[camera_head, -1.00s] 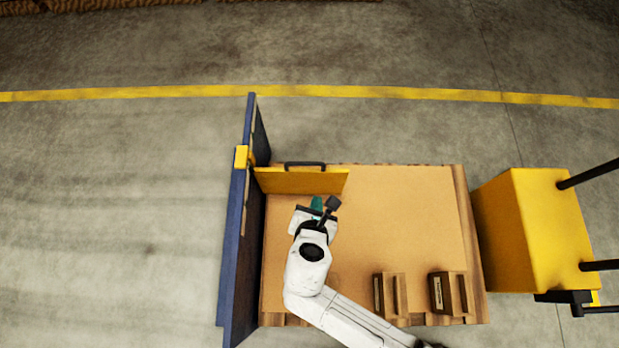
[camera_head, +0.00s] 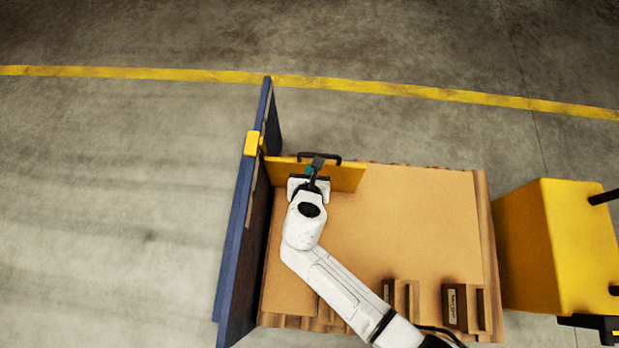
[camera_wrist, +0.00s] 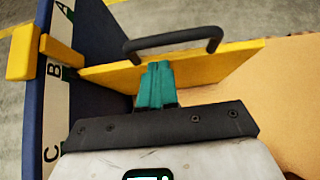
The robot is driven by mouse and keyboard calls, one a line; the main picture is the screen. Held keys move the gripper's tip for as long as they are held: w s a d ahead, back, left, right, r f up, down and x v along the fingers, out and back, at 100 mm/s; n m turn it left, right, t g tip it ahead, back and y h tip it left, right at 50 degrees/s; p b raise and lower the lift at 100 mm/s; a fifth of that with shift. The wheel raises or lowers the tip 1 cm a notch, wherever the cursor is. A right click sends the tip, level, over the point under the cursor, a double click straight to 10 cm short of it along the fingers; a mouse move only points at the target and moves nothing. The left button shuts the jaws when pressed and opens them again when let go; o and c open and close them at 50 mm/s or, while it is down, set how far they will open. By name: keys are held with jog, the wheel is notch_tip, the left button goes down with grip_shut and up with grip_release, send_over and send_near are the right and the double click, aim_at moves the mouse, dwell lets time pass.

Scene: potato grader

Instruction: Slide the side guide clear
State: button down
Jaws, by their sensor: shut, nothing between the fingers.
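The side guide is a yellow panel (camera_head: 343,177) with a black handle (camera_head: 333,156) along its top edge. It stands across the far left of the tan board, beside the blue wall. In the wrist view the guide (camera_wrist: 215,66) and its handle (camera_wrist: 176,40) show large and close. My gripper (camera_head: 312,166) is shut and empty, its teal fingers (camera_wrist: 157,82) together. The fingertips are in front of the guide, just below the handle in the wrist view. I cannot tell whether they touch the guide.
A blue wall (camera_head: 238,235) with a yellow block (camera_head: 252,143) borders the tan board (camera_head: 420,220) on the left; letters A, B and C mark it in the wrist view. Brown blocks (camera_head: 465,307) sit at the near right. A yellow box (camera_head: 548,240) stands right of the board.

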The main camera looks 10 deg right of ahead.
jog(key=shift+w+d+r, duration=0.15)
jog(key=shift+w, duration=0.55)
jog(key=w+d+b, duration=0.1)
jog(key=w+d, duration=0.1)
jog(key=w, duration=0.8)
jog(key=w+d+b, duration=0.2)
jog(key=w, duration=0.8)
jog(key=shift+r, duration=0.15)
jog(key=shift+w, duration=0.2)
